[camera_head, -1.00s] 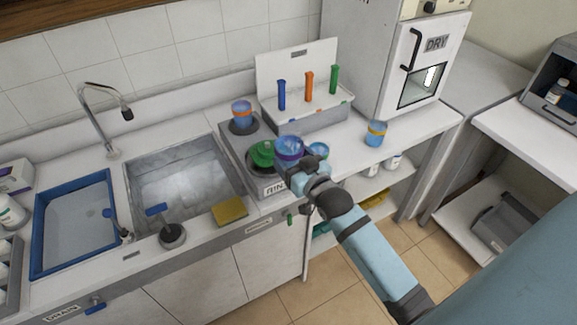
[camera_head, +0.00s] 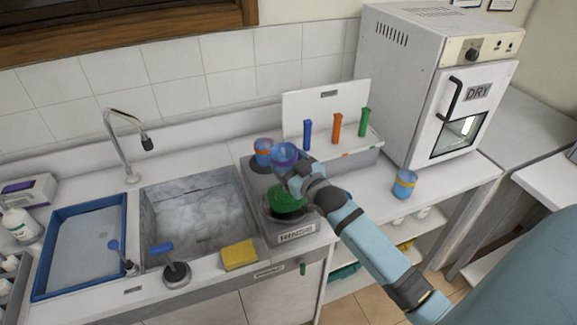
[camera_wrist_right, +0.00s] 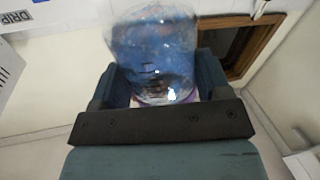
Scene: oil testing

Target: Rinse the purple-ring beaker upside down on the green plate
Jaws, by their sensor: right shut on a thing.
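The purple-ring beaker (camera_head: 285,153) is a clear bluish beaker held in my right gripper (camera_head: 292,172), above the back part of the green plate (camera_head: 286,204). My right gripper is shut on it; in the right wrist view the beaker (camera_wrist_right: 153,55) sits between the two fingers. The head view does not show clearly which way up the beaker is. The green plate lies on the grey RINSE station (camera_head: 297,232), partly covered by my gripper and arm. My left gripper is not in view.
An orange-ring beaker (camera_head: 263,150) stands close behind and left of the held one. A yellow-ring beaker (camera_head: 404,184) stands on the right counter. The sink (camera_head: 200,218) and yellow sponge (camera_head: 239,255) are at left.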

